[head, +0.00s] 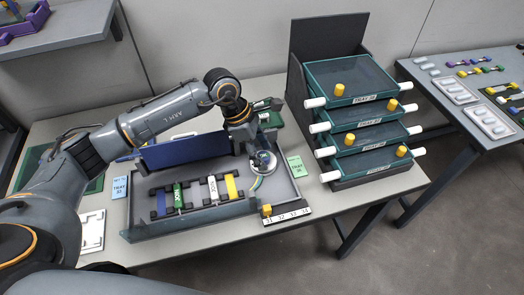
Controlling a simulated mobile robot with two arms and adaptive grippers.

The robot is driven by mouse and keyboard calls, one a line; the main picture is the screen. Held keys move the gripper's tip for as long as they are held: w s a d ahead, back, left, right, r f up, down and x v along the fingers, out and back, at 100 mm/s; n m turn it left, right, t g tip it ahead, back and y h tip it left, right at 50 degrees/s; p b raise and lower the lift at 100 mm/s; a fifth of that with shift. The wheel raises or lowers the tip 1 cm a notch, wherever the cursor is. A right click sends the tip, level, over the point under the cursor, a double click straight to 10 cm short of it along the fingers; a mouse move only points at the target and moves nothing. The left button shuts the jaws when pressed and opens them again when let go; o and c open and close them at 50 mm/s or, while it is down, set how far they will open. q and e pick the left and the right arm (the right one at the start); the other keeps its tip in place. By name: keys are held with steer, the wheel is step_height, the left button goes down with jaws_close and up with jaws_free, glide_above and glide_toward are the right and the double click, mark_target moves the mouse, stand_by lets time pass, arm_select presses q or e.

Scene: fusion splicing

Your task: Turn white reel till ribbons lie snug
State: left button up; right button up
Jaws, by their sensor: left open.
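The white reel (264,161) is a small round piece at the right end of the grey work tray, partly hidden by my gripper. Thin coloured ribbons (257,183) curve down from it toward the yellow holder; how tightly they lie is too small to tell. My left gripper (260,154) is open and points down right at the reel. I cannot tell whether its fingers touch the reel. My right gripper is not in view.
The grey tray (160,232) holds blue, green, white and yellow holders (231,187) in a row. A rack of stacked trays (350,85) with white handles and yellow knobs stands close on the right.

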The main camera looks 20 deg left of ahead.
arm_select(q)
steer(key=v, duration=1.2)
steer(key=shift+f, duration=0.1)
